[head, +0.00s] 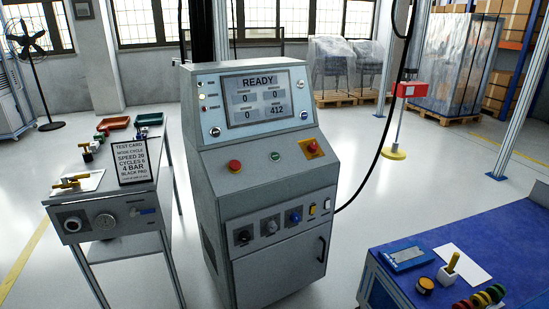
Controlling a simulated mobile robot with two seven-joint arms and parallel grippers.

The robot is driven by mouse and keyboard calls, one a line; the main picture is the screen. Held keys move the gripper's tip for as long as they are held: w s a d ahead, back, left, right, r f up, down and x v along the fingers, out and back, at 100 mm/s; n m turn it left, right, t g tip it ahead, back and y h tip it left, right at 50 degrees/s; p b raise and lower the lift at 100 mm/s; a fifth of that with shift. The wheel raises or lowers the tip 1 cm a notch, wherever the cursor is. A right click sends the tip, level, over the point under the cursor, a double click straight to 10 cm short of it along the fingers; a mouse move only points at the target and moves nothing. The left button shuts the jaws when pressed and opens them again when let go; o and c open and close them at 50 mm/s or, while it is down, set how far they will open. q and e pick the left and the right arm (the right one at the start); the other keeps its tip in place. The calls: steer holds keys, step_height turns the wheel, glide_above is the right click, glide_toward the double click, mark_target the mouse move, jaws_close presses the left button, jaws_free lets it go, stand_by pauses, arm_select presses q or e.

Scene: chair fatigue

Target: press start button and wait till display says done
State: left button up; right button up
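A grey control console (262,180) stands upright in the middle of the head view. Its display (257,96) reads "READY", with several number fields below; one shows 412 and the others show 0. On the sloped panel sits a small green button (275,157), likely the start button, though its label is too small to read. A red mushroom button (235,166) is to its left, and a red knob on a yellow plate (312,148) is to its right. Neither of my grippers is in view.
Lower knobs and switches (271,226) line the console front. A left bench (110,216) carries a test card (132,160), with trays behind. A blue-topped table (440,246) is at right. A black cable (372,165) hangs right of the console. Floor lies open behind.

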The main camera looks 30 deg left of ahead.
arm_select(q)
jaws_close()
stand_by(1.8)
